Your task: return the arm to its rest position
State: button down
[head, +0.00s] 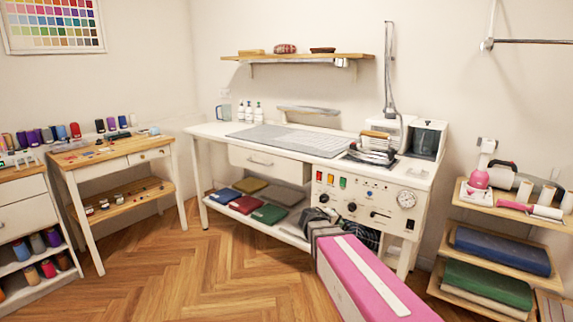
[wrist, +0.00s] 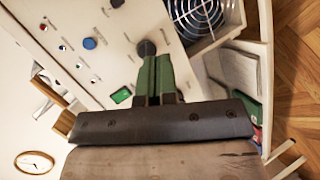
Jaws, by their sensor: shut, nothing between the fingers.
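My gripper (wrist: 155,62) shows in the wrist view with its two green fingers together and nothing between them. Its fingertips are close to a dark round knob (wrist: 147,48) on the white control panel (wrist: 90,25); I cannot tell if they touch it. In the head view my pink arm with a white stripe (head: 360,280) reaches from the bottom edge towards the front of the ironing station. The fingers cannot be made out there.
The control panel (head: 350,195) with lamps, knobs and a round gauge (head: 406,199) is on the white ironing table (head: 215,130). An iron (head: 372,148) stands on top. Folded cloths (head: 268,214) lie below. Shelves (head: 450,240) stand right. Wooden floor (head: 190,270) is clear at left.

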jog(key=s+a+f+m+g+y, duration=0.1)
jog(key=s+f+m+g+y, duration=0.1)
jog(key=s+f+y, duration=0.3)
jog(key=s+a+f+m+g+y, duration=0.1)
jog(key=s+f+m+g+y, duration=0.2)
jog(key=s, duration=1)
jog(key=shift+f+g+y, duration=1.2)
jog(key=shift+f+g, duration=0.1)
jog(key=shift+f, duration=0.85)
jog(key=shift+s+a, duration=0.1)
